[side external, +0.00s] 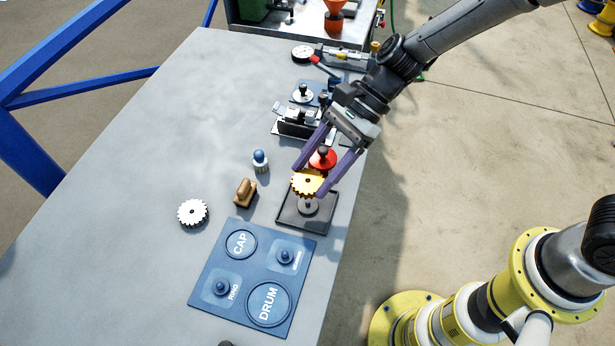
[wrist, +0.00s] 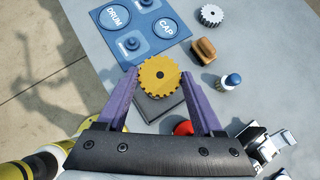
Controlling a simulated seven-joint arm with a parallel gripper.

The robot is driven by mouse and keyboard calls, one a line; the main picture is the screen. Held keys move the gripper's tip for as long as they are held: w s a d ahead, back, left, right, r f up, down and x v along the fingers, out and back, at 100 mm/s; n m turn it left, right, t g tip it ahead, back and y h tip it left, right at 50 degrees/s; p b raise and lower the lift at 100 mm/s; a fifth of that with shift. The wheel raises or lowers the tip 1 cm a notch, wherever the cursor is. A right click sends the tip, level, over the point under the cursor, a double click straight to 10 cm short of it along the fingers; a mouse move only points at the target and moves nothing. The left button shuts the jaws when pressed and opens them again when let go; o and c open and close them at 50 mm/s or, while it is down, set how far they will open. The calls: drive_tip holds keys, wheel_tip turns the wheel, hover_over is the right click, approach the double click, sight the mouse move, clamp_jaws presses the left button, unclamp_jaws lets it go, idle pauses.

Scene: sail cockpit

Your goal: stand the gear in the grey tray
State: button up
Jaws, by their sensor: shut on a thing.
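A yellow toothed gear (side external: 306,184) is held between the purple fingers of my gripper (side external: 308,181), its face roughly level. In the wrist view the yellow gear (wrist: 160,77) sits between the two fingertips (wrist: 160,84). The grey tray (side external: 289,218) is a dark, shallow square; the gear appears above it. A dark round piece (side external: 308,207) shows in the tray under the gear. In the wrist view the gear hides much of the tray (wrist: 160,109).
A silver gear (side external: 192,212) lies left on the table. A wooden block (side external: 245,192), a blue-topped piece (side external: 260,160) and a red piece (side external: 323,157) stand nearby. A blue labelled board (side external: 252,277) lies in front. The table's left side (side external: 150,130) is clear.

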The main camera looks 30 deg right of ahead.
drive_tip(key=shift+f, duration=2.6)
drive_tip(key=shift+f, duration=0.65)
drive_tip(key=o, duration=1.3)
drive_tip(key=shift+c, duration=0.2)
drive_tip(key=v, duration=1.1)
